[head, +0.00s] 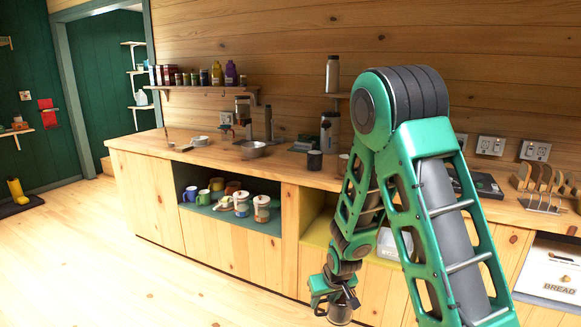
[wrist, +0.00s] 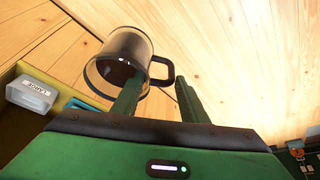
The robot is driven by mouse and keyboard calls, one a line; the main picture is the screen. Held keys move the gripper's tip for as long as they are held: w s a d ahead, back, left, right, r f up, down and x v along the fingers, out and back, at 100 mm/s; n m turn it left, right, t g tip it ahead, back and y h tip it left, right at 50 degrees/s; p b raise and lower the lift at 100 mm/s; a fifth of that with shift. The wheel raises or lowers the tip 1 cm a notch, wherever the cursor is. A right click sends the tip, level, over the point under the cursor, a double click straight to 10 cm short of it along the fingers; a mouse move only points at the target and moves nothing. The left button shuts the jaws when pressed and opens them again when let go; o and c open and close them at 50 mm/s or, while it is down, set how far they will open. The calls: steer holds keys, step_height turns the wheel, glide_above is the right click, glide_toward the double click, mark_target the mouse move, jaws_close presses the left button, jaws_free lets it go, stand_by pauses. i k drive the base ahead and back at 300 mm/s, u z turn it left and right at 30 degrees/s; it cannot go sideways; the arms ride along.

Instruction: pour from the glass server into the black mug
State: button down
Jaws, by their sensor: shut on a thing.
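The glass server (wrist: 122,50), clear with a dark band and a black handle (wrist: 168,72), is in my gripper (wrist: 158,82). The fingers are around the handle. In the head view my gripper (head: 334,287) hangs low in front of the counter, with the glass server (head: 340,314) under it near the bottom edge. Something dark shows inside the server, but I cannot tell how full it is. The black mug (head: 314,160) stands upright on the counter top, well above and behind my gripper. The inside of the mug is hidden.
The wooden counter (head: 190,155) holds a metal bowl (head: 253,150) and a coffee machine (head: 243,112) left of the mug. An open shelf below (head: 235,221) holds mugs and jars. A toast rack (head: 541,190) stands at the right.

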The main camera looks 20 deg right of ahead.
mark_target(314, 157)
steer(key=u, duration=0.3)
steer(key=i, duration=1)
